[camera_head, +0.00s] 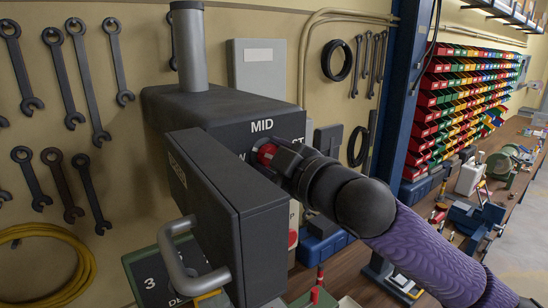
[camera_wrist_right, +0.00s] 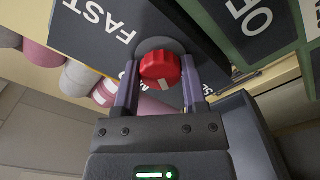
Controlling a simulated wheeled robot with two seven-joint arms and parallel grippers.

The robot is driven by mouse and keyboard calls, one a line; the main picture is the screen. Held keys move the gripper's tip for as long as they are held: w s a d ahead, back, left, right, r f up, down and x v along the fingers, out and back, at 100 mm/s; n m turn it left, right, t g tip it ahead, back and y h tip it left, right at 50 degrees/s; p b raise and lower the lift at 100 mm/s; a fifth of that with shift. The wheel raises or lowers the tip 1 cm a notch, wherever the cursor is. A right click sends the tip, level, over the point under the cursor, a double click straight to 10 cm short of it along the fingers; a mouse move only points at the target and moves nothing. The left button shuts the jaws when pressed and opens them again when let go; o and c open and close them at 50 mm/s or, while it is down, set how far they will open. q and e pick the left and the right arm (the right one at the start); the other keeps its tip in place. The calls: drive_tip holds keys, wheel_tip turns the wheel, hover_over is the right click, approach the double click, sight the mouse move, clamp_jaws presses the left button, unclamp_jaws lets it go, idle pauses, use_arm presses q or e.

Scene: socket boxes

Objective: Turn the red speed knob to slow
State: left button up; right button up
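The red speed knob (camera_head: 266,153) sits on the front of a dark machine housing (camera_head: 215,105), under the word MID. Parts of the labels on either side show. In the right wrist view the red knob (camera_wrist_right: 161,68) has a pale mark on its lower edge, and FAST is on the dark panel (camera_wrist_right: 90,40) to its upper left. My right gripper (camera_head: 275,158) is at the knob. In the right wrist view its two fingers (camera_wrist_right: 160,78) flank the knob closely and appear to touch both sides. My left gripper is not in view.
A dark box with a grey handle (camera_head: 183,260) stands out in front, left of the knob. A green-edged panel marked 3 (camera_head: 150,283) is below. Wrenches (camera_head: 70,75) hang on the wall. A bench (camera_head: 515,165) and coloured bins (camera_head: 460,95) lie to the right.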

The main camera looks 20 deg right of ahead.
drive_tip(key=o, duration=0.4)
drive_tip(key=shift+c, duration=0.2)
drive_tip(key=b+v, duration=0.5)
drive_tip(key=v, duration=0.5)
